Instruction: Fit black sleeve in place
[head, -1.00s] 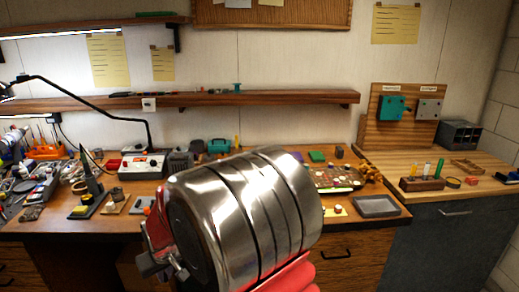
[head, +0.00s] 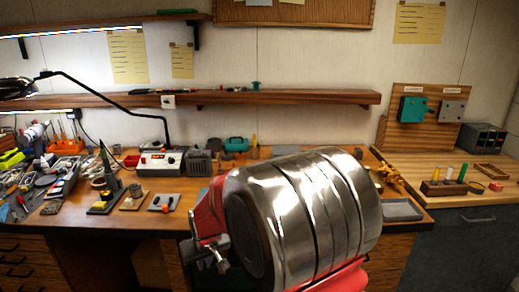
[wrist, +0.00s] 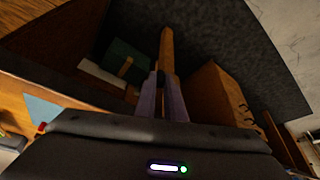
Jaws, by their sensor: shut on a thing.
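In the wrist view, my gripper (wrist: 162,95) has two narrow grey-purple fingers close together. They are shut on a slim orange-brown rod-like thing (wrist: 166,48), which sticks out past the fingertips. What it is exactly is too dark to tell. I cannot surely pick out the black sleeve. A small dark round piece (head: 476,188) lies on the right bench, too small to identify. A brown block (head: 444,188) beside it holds upright yellow, white and green pieces. My large metallic arm link fills the lower middle of the head view and hides part of the bench.
The left bench (head: 90,228) is crowded with tools, a lamp and a soldering station (head: 165,163). A grey tray (head: 402,209) sits at its right end. A wooden stand (head: 430,130) with teal and grey boxes is at the back right. The right bench front is fairly clear.

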